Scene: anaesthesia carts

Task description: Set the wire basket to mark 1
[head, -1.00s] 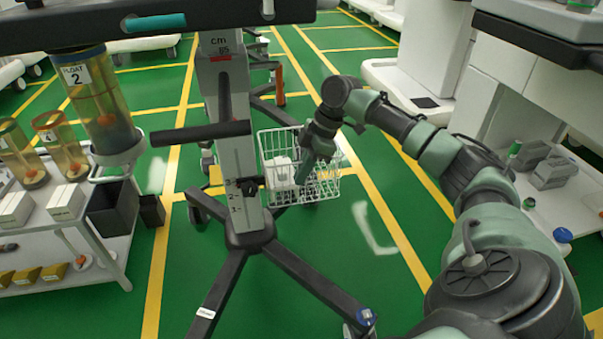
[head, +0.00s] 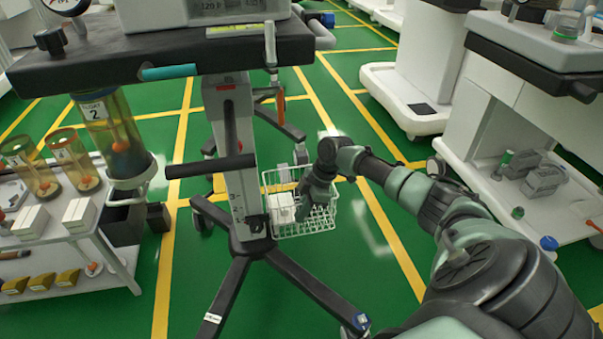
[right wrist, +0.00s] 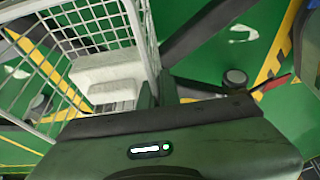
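The white wire basket (head: 305,227) hangs beside the grey pole (head: 238,160) of the wheeled stand, to the pole's right. A white box (head: 282,208) sits in it. A dark clamp (head: 257,224) joins it to the pole near the low end of the scale, below the digits 3 and 2; mark 1 is too small to read clearly. My right gripper (head: 308,203) reaches down at the basket. In the right wrist view its fingers (right wrist: 158,92) are close together, with the basket's wire side (right wrist: 143,35) between them. My left gripper is not in view.
The stand's dark legs (head: 300,290) spread over the green floor. A dark handle (head: 210,166) juts left from the pole. White carts (head: 405,90) stand right. Floor right of the basket is clear.

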